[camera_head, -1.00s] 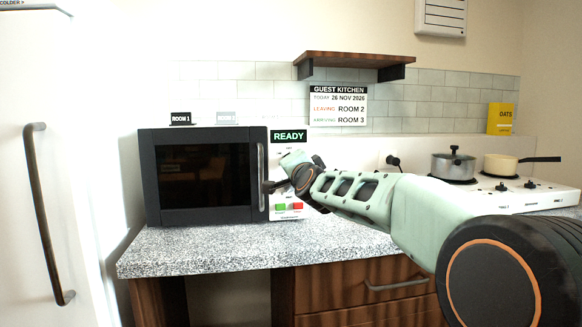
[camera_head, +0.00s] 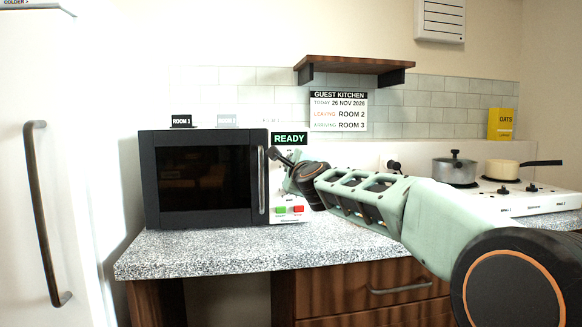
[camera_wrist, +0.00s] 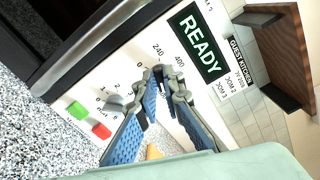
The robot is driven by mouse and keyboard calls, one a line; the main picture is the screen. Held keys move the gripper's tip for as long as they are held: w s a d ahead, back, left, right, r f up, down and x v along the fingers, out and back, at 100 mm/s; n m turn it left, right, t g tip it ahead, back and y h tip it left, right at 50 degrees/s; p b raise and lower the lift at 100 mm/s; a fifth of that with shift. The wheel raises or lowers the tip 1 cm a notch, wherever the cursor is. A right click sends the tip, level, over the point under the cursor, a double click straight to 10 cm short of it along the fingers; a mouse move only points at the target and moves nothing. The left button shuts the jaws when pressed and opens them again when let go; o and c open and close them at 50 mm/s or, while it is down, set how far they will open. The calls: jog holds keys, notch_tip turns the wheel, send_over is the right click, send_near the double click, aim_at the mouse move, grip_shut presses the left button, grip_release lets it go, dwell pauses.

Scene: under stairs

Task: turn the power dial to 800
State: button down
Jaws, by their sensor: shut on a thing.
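The microwave (camera_head: 205,178) stands on the counter with its door closed and READY on its green display (camera_head: 289,138). In the wrist view the display (camera_wrist: 197,42) appears tilted. My gripper (camera_wrist: 165,76) is shut at the power dial on the control panel (camera_wrist: 135,62). Its fingers cover the dial and its pointer, so I cannot read the setting. The numbers 240, 400 and 0 show around the fingertips. In the head view my gripper (camera_head: 291,178) is in front of the panel and hides most of it.
A lower dial (camera_wrist: 115,103) sits close beside my fingers, with green (camera_wrist: 77,110) and red (camera_wrist: 101,131) buttons below it. The microwave's door handle (camera_head: 261,180) is just left of my gripper. The counter (camera_head: 240,248) in front is clear.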

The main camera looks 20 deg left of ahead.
jog(key=shift+r+m, duration=0.1)
jog(key=shift+m, duration=0.9)
jog(key=c, duration=2.1)
grip_release()
jog(key=shift+v, duration=6)
